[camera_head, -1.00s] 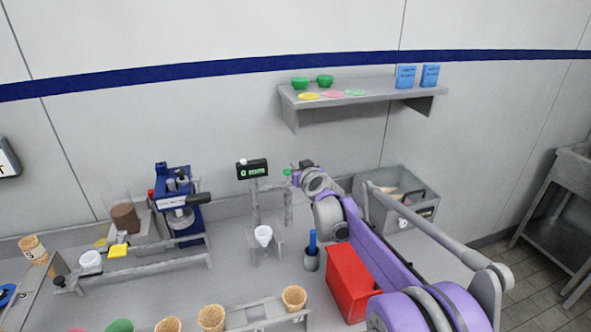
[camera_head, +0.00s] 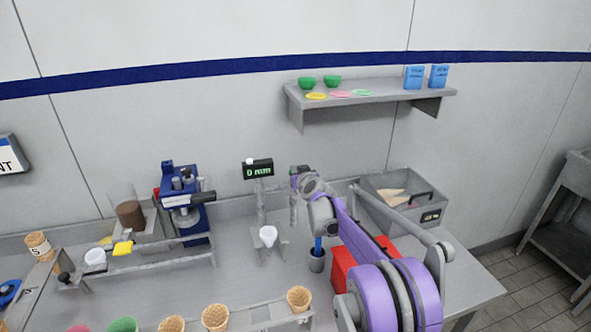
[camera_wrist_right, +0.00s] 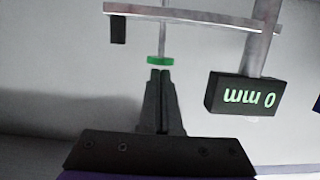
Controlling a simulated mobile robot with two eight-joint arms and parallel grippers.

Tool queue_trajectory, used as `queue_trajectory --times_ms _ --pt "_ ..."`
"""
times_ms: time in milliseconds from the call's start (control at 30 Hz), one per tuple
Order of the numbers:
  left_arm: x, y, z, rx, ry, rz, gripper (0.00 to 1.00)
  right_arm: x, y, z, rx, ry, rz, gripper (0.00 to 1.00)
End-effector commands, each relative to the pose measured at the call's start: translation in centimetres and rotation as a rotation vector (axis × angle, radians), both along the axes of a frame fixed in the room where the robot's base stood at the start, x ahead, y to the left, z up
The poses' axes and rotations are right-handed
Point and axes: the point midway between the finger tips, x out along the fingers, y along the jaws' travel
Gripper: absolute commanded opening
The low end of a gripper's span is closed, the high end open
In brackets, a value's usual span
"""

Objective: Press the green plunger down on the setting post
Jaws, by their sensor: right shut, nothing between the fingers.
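The green plunger (camera_wrist_right: 160,61) is a small green disc on a thin rod, seen in the right wrist view, which appears upside down. My right gripper (camera_wrist_right: 160,73) is shut and empty, its fingertips right at the disc's face; I cannot tell whether they touch. In the head view my right gripper (camera_head: 295,179) is over the grey setting post (camera_head: 293,210) and hides the green plunger. A black display (camera_head: 258,169) beside it reads 0 mm and also shows in the wrist view (camera_wrist_right: 243,95). My left gripper is not in view.
A white cup (camera_head: 268,235) stands on a stand left of the post. A blue press (camera_head: 185,205) is farther left. A red box (camera_head: 343,262) and a grey bin (camera_head: 415,215) lie right. A shelf (camera_head: 375,92) hangs above. Cones (camera_head: 215,317) line the front.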

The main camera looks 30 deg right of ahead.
Motion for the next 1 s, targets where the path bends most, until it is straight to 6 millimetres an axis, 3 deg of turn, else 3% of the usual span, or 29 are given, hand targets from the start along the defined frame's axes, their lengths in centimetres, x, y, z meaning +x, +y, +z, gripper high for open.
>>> queue_trajectory --times_ms 167,400,700,867,1000 --pt "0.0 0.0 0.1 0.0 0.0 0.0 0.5 0.0 0.0 -0.6 -0.001 0.0 0.0 0.0" --pt "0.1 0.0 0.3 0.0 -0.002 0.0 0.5 0.0 0.0 -3.3 0.0 0.002 0.002 0.0" --pt "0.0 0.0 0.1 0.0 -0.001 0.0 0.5 -0.1 0.1 -3.8 0.0 0.006 0.005 0.0" --pt "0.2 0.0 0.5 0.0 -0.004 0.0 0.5 0.0 0.1 -3.0 -0.001 0.003 0.004 0.0" --pt "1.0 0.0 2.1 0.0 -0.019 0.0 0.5 0.3 0.2 -0.4 -0.004 -0.005 0.001 0.0"
